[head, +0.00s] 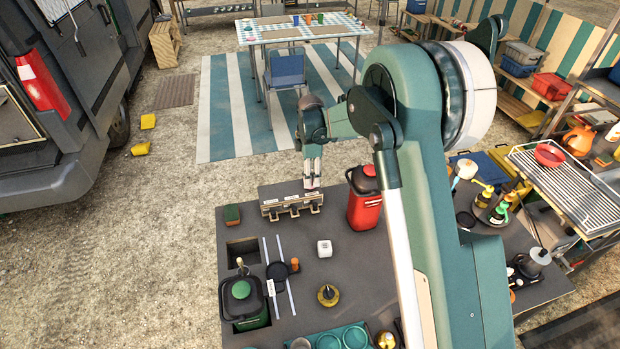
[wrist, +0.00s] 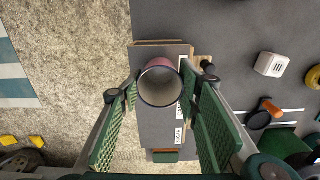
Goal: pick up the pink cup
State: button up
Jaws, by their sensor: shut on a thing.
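The pink cup (wrist: 160,64) shows in the wrist view between my two green-padded fingers, its pale open mouth facing the camera. My gripper (wrist: 160,92) is shut on it, one finger on each side. In the head view my gripper (head: 312,172) points down above the right part of a labelled wooden rack (head: 283,208) at the counter's far edge. Only a small pink bit at the fingertips shows there. In the wrist view the rack's grey top lies below the cup. Whether the cup touches the rack I cannot tell.
A red canister (head: 364,211) stands just right of the rack, near my arm. A sponge (head: 232,214) lies to the left. The middle of the counter has free room.

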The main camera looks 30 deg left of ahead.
notch_tip(320, 180, up, 9)
jog(key=shift+r, duration=0.2)
dwell(0.3)
